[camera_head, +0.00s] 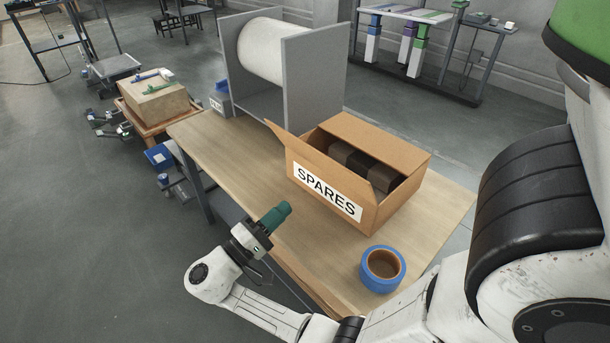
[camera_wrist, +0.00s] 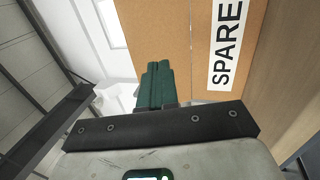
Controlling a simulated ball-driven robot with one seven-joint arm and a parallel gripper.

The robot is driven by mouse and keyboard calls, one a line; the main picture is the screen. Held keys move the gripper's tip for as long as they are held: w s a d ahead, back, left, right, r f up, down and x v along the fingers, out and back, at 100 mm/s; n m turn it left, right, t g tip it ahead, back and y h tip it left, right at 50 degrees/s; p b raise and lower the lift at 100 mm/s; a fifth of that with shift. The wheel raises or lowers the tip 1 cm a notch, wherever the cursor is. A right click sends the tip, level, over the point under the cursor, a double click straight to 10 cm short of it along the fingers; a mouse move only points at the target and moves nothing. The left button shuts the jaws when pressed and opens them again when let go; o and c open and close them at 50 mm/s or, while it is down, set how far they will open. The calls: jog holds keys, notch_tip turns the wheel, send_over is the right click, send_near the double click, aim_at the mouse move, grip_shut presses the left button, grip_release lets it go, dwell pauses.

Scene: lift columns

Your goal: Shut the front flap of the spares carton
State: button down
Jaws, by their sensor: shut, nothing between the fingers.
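The spares carton (camera_head: 410,160) is an open-topped brown box on the wooden table, with a white SPARES label (camera_head: 327,192) on the front. Its front flap (camera_head: 281,138) stands up along the front rim, not lying over the opening. In the wrist view the label (camera_wrist: 225,50) is at the upper right, with the plain cardboard flap (camera_wrist: 172,30) to its left. My gripper (camera_head: 283,210) has green fingers, shut and empty, in front of and to the left of the carton, apart from it. The fingers also show in the wrist view (camera_wrist: 157,75).
Dark blocks (camera_head: 363,166) lie inside the carton. A roll of blue tape (camera_head: 382,270) stands near the table's right front. A grey stand with a white roll (camera_head: 275,48) is behind the carton. The table top (camera_head: 232,150) is bare left of the carton.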

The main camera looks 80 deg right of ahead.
jog(key=w+g+h, duration=0.1)
jog(key=w+h, duration=0.1)
jog(key=w, duration=0.1)
jog(key=p, duration=0.3)
send_near(314, 153)
jog(key=x, duration=0.7)
jog(key=shift+a, duration=0.1)
jog(key=shift+r, duration=0.1)
